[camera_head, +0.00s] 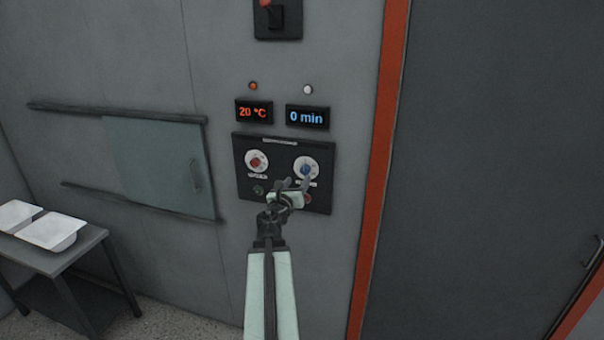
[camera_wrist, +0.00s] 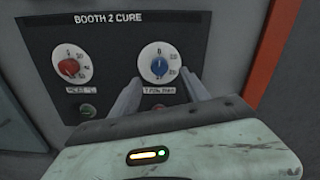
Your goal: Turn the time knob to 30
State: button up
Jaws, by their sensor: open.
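The time knob (camera_head: 306,169) is blue on a white dial, on the right of the black control panel (camera_head: 241,181). It also shows in the wrist view (camera_wrist: 159,67), pointing about straight up. The display above it (camera_head: 307,117) reads 0 min. My gripper (camera_head: 293,184) is open, just in front of and below the time knob. In the wrist view its two fingers (camera_wrist: 160,88) are apart, their tips at the lower left and lower right of the dial. I cannot tell whether they touch the panel. The label under the dial is partly hidden.
A red knob (camera_head: 257,161) sits left of the time knob, under a 20 °C display (camera_head: 254,111). A green button (camera_head: 258,190) is below it. A red button (camera_head: 308,198) is partly hidden by my gripper. A switch (camera_head: 277,18) is above; white trays (camera_head: 50,232) stand left.

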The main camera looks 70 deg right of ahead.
aim_at(304, 170)
jog(key=d, duration=0.7)
jog(key=shift+w+d, duration=0.3)
jog(key=shift+d, duration=0.1)
grip_shut()
